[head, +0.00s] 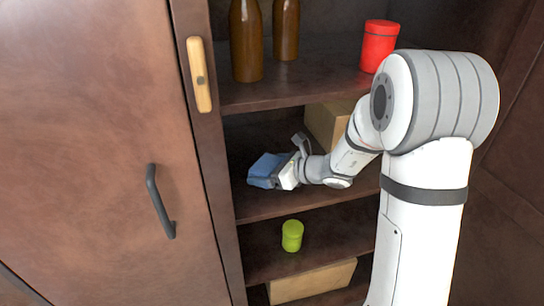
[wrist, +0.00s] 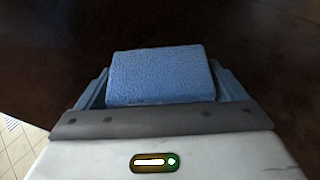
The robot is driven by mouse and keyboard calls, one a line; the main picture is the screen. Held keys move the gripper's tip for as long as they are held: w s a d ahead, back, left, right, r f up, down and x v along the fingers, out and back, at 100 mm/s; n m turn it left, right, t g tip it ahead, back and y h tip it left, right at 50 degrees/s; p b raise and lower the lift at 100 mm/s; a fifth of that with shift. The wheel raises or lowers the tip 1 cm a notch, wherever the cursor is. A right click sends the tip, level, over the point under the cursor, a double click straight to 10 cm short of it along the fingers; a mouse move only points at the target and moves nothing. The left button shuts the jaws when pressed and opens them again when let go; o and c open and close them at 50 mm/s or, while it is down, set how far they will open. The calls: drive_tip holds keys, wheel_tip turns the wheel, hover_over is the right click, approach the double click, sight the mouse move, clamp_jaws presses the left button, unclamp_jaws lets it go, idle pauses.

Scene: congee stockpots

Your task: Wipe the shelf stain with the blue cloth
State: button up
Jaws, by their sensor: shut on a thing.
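My gripper (head: 287,168) reaches into the middle shelf compartment of the dark wooden cabinet. It is shut on the blue cloth (head: 265,170), a thick folded block at the left of the shelf (head: 290,205). In the wrist view the cloth (wrist: 160,75) sits between the two blue-grey fingers, and the surface around it is dark. I cannot tell whether the cloth touches the shelf board. No stain can be made out in either view; the cloth and my arm hide part of the shelf.
A cardboard box (head: 328,125) stands behind my arm on the same shelf. Above are two brown bottles (head: 247,45) and a red canister (head: 379,46). Below are a green jar (head: 292,236) and another box (head: 312,281). The cabinet's left post (head: 207,130) is close to the cloth.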

drive_tip(key=shift+r+p, duration=1.35)
drive_tip(key=shift+r, duration=1)
drive_tip(key=d+m+t+h, duration=0.1)
drive_tip(key=d, duration=0.1)
drive_tip(key=w+d+f+m+t+h, duration=0.1)
drive_tip(key=d, duration=0.2)
drive_tip(key=w+d+f+m+t+h, duration=0.1)
drive_tip(key=d+m, duration=0.1)
drive_tip(key=shift+w+d+t, duration=0.2)
drive_tip(key=shift+d+t, duration=0.05)
drive_tip(key=shift+t, duration=0.15)
drive_tip(key=d+f+m+t+h, duration=0.1)
drive_tip(key=d, duration=0.2)
drive_tip(key=d+f+m+h, duration=0.1)
drive_tip(key=d+m+h, duration=0.1)
drive_tip(key=d, duration=0.1)
drive_tip(key=d+f+m+t+h, duration=0.1)
drive_tip(key=d, duration=0.1)
drive_tip(key=shift+d+f+t+h, duration=0.15)
drive_tip(key=shift+d+t+h, duration=0.15)
drive_tip(key=shift+d, duration=0.1)
drive_tip(key=shift+d+m, duration=0.2)
drive_tip(key=shift+m, duration=0.1)
drive_tip(key=shift+s+f, duration=0.1)
